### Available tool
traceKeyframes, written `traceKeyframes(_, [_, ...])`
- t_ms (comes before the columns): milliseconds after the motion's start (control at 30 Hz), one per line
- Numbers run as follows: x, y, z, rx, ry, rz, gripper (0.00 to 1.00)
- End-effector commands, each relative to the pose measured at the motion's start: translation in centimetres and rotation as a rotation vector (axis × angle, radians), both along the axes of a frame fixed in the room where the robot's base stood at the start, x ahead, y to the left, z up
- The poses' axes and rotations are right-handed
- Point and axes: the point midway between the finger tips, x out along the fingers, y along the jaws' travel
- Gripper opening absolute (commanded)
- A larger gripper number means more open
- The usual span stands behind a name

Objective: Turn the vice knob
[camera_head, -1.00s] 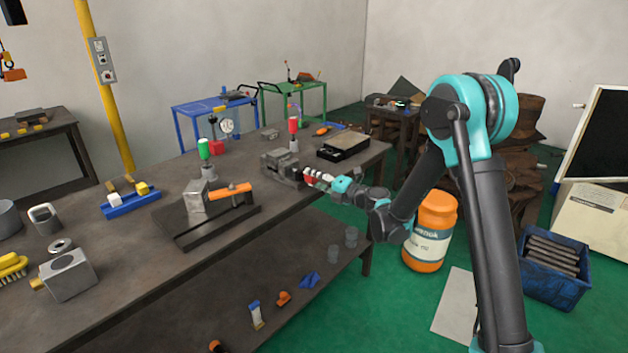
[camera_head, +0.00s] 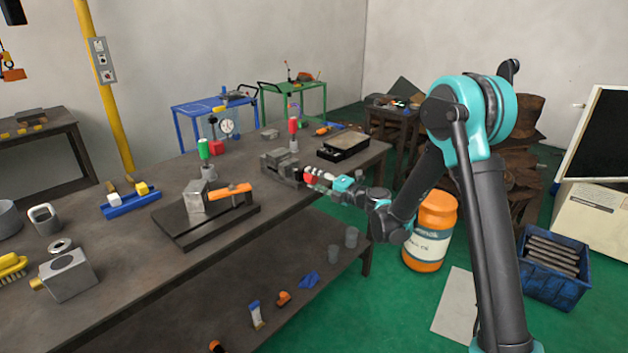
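The grey vice (camera_head: 280,166) stands on the workbench near its right part. A red piece (camera_head: 312,176), which looks like the vice knob, shows at the vice's right end. My gripper (camera_head: 318,179) is at this red piece, coming in from the right, with its arm reaching over the bench's front edge. The fingers are small and overlap the red piece, so I cannot tell whether they are closed on it.
The workbench (camera_head: 110,260) carries a dark fixture with an orange handle (camera_head: 230,191), a black box (camera_head: 343,147) behind the vice, and a red-topped tool (camera_head: 293,130). An orange barrel (camera_head: 432,225) stands on the floor below my arm.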

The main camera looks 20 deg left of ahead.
Motion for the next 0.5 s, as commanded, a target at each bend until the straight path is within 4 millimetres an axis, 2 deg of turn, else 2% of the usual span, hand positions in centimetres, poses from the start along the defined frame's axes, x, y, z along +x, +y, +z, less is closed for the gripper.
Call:
traceKeyframes(33, [0.01, 0.01, 0.01, 0.0, 0.0, 0.0, 0.53])
traceKeyframes(100, [0.01, 0.02, 0.02, 0.0, 0.0, 0.0, 0.6])
traceKeyframes(500, [-0.03, -0.18, 0.05, 0.001, 0.0, -0.001, 0.6])
